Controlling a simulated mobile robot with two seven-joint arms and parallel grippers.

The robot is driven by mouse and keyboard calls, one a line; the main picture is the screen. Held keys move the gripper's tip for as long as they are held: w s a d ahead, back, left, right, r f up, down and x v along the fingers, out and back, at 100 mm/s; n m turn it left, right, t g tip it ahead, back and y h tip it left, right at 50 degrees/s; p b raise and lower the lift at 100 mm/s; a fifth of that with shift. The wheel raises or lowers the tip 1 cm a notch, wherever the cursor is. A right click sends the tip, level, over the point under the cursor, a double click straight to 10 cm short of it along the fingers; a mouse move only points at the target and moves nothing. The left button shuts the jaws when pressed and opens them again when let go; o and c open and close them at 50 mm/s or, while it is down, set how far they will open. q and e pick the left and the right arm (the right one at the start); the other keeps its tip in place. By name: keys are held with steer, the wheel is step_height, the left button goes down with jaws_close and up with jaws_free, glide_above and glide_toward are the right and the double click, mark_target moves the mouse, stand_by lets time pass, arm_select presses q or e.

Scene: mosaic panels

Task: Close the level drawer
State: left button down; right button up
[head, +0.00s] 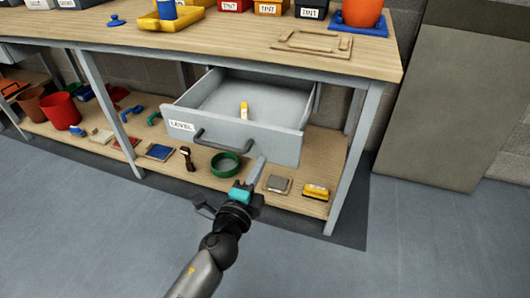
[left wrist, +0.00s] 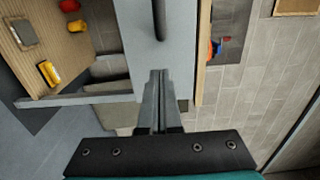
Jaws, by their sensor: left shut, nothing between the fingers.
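The level drawer (head: 278,141) is grey, carries a "LEVEL" label (head: 181,126) and stands pulled out from under the workbench. Its dark bar handle (head: 230,147) runs across the front. A small yellow and white object (head: 244,110) lies inside the drawer. My left gripper (head: 261,160) is shut and empty, with its fingertips at the lower part of the drawer front, right of the handle. In the left wrist view the shut fingers (left wrist: 158,75) point toward the drawer front (left wrist: 130,35), and the handle (left wrist: 159,18) shows ahead. I cannot tell whether they touch. My right gripper is not in view.
The workbench top (head: 240,47) holds labelled bins, a red pot (head: 362,11) and a wooden frame (head: 313,43). The lower shelf holds a green ring (head: 225,165), a yellow block (head: 316,192) and other items. A table leg (head: 347,170) stands right of the drawer. The floor in front is clear.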

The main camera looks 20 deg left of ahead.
mark_target(269, 147)
arm_select(q)
steer(key=shift+w+d, duration=0.1)
steer(key=shift+w, duration=1.9)
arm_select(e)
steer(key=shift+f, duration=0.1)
arm_select(q)
steer(key=shift+w, duration=0.15)
